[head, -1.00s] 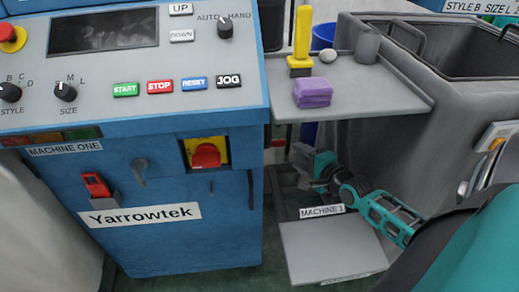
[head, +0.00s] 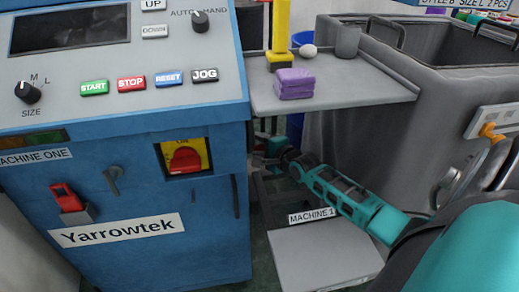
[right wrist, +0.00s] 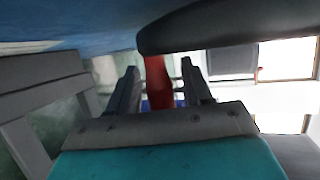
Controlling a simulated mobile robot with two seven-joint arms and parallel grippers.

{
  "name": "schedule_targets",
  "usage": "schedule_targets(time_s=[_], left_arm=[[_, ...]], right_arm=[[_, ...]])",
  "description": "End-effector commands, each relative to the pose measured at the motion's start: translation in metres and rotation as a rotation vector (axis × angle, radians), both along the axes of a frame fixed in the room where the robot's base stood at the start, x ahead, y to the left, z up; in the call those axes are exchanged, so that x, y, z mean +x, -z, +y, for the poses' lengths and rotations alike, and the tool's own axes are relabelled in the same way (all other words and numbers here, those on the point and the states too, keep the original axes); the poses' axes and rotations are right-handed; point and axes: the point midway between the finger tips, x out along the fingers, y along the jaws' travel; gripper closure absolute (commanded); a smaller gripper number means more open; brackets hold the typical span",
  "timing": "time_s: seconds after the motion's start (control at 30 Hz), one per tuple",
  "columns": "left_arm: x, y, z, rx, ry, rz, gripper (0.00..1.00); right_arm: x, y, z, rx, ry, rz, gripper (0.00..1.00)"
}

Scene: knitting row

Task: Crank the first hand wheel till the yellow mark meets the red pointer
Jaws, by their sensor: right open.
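My right gripper (head: 262,156) is beside the right side of the blue machine (head: 120,190), under the grey shelf. Its fingers are partly hidden by the machine's edge in the head view. In the right wrist view the gripper (right wrist: 160,82) is open, its two dark fingers apart. A red upright part (right wrist: 158,80) shows between and beyond the fingers; I cannot tell whether it touches them. I cannot make out a hand wheel, yellow mark or pointer for certain. My left gripper is not in view.
The grey shelf (head: 370,93) above my right arm holds a purple block (head: 295,83), a yellow post (head: 280,28), a white ball (head: 308,51) and a grey cup (head: 347,40). A grey bin (head: 420,75) stands at right. A low grey plate (head: 325,255) lies below.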

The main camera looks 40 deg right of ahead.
Motion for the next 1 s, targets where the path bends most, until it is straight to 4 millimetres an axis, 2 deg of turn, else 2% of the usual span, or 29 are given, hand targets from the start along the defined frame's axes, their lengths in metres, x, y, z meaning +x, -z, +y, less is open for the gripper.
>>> schedule_targets(time_s=[0.33, 0.87, 1.0], left_arm=[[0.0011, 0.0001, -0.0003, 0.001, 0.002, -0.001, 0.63], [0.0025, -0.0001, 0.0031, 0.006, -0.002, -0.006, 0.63], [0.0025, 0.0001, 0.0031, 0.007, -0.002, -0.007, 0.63]], right_arm=[[0.0033, 0.0006, -0.0002, -0.001, 0.000, 0.000, 0.50], [0.0030, 0.0006, -0.0002, -0.001, 0.000, 0.000, 1.00], [0.0030, 0.0006, -0.0001, -0.001, 0.000, 0.000, 1.00]])
